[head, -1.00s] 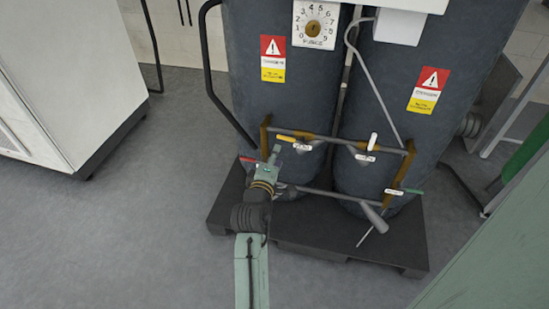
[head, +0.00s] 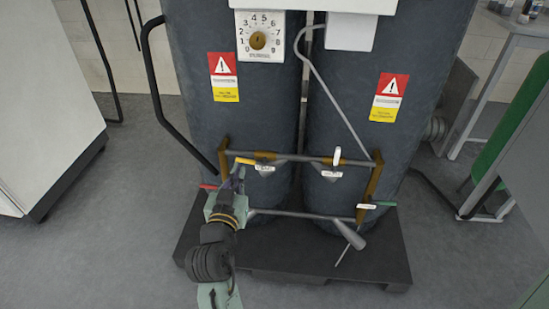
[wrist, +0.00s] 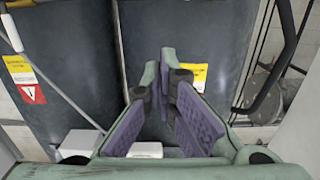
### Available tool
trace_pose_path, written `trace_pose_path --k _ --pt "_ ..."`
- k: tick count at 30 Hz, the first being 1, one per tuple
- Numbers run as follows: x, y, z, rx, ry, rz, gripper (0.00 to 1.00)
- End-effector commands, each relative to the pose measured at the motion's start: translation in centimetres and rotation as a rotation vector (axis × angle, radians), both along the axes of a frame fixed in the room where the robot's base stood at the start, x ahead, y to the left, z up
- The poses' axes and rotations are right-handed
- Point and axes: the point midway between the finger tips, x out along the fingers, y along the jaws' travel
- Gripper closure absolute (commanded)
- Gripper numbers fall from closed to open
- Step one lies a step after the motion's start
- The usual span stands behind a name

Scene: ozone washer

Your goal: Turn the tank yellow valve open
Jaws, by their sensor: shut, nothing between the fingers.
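The yellow valve handle (head: 245,161) sits at the left end of the upper grey pipe, on the front of the left dark tank (head: 225,120). It lies roughly along the pipe, with a white tag (head: 264,168) to its right. My gripper (head: 238,173) is just below the handle in the head view, its fingertips close to it. I cannot tell whether they touch. In the wrist view my gripper (wrist: 166,60) has its purple-padded fingers brought together at the tips, with nothing held. The yellow handle cannot be made out there.
A white-handled valve (head: 337,155), a green handle (head: 385,203) and a red handle (head: 209,186) are on the same pipework. The tanks stand on a dark pallet (head: 290,262). A white cabinet (head: 50,100) is at left. Grey floor (head: 115,225) lies open between.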

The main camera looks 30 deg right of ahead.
Motion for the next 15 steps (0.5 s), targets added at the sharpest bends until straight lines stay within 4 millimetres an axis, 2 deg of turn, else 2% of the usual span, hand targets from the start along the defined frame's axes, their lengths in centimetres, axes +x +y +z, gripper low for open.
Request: trace_pose_path --k 3,6,11,15 --pt "-0.1 1.0 0.3 0.071 -0.057 0.009 1.0" --pt "0.2 0.9 0.5 0.088 -0.071 0.01 1.0" --pt "2.1 -0.5 0.5 0.089 -0.071 0.006 1.0" --pt "4.6 -2.2 0.5 0.087 -0.071 0.007 1.0"
